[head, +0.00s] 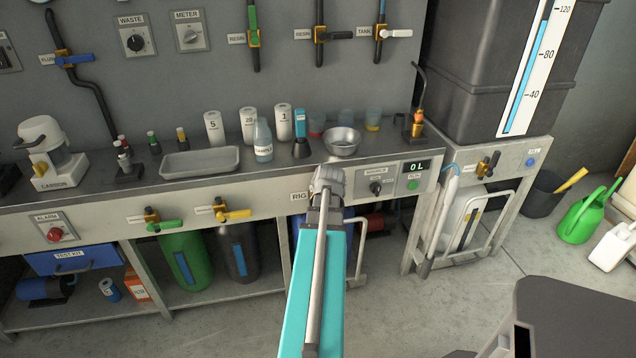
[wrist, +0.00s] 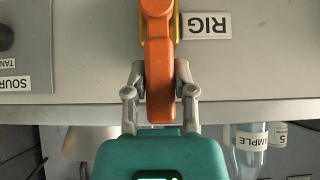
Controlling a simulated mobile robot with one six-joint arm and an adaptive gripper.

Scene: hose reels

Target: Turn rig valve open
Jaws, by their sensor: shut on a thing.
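The rig valve has an orange lever handle (wrist: 158,62), which shows large in the upper middle of the wrist view. A little of its brass-yellow body (wrist: 178,28) shows behind the handle. The RIG label (wrist: 207,25) beside it appears upside down, and its edge also shows in the head view (head: 299,196). My gripper (wrist: 160,92) has its two grey fingers closed on either side of the lever. In the head view my gripper (head: 327,183) is at the bench's front panel and hides the valve.
A metal bowl (head: 343,141), a sample bottle (head: 263,141) and a grey tray (head: 200,162) stand on the bench above. The source knob (head: 376,187) and a display reading 0 L (head: 415,167) are to the right. Green-handled (head: 164,226) and yellow-handled (head: 234,214) valves are left.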

